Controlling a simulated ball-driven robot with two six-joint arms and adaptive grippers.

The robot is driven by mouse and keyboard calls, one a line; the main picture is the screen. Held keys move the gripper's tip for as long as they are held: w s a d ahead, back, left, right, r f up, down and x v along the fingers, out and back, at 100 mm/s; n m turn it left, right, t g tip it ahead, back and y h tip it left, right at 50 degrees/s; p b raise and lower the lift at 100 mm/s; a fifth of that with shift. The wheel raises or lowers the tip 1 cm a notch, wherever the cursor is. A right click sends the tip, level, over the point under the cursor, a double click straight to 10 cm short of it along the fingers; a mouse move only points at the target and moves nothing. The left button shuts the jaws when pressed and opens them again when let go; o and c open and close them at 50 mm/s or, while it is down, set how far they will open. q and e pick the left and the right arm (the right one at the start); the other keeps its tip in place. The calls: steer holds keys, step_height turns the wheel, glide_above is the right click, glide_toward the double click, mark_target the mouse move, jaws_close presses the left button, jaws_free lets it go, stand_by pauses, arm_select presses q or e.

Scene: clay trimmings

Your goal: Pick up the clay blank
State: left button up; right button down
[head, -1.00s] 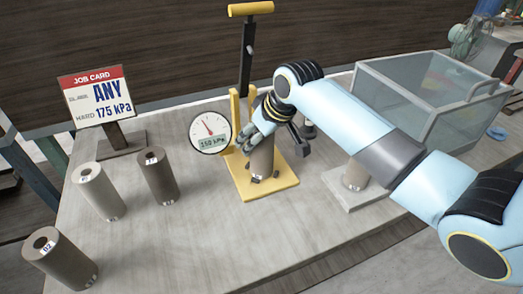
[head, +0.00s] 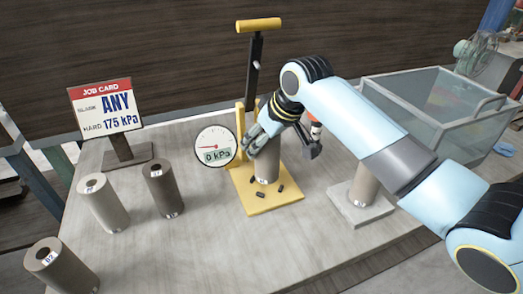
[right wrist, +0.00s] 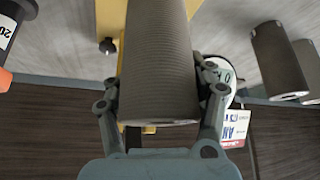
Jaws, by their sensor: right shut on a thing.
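My right gripper (head: 277,146) is shut on a grey-brown clay blank (head: 266,164), a cylinder that stands upright over the yellow base (head: 283,203) of the tester. Whether its bottom touches the base I cannot tell. In the right wrist view the blank (right wrist: 160,62) sits between the two fingers of the gripper (right wrist: 162,92). The gripper hides the blank's upper part in the head view. The round gauge (head: 215,147) reads 0 kPa. The job card (head: 105,103) reads ANY and HARD 175 kPa. My left gripper is not in view.
A pale blank (head: 104,206), a dark blank (head: 163,190) and a front blank (head: 62,268) stand at left. Another blank (head: 363,184) stands on a grey pad (head: 352,212) under my right arm. A clear-walled bin (head: 430,140) is at back right. Dark crumbs lie on the yellow base.

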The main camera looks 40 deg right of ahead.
steer(key=s+d+r, duration=0.7)
steer(key=s+d, duration=0.1)
steer(key=shift+d+r, duration=0.2)
steer(key=shift+r, duration=0.2)
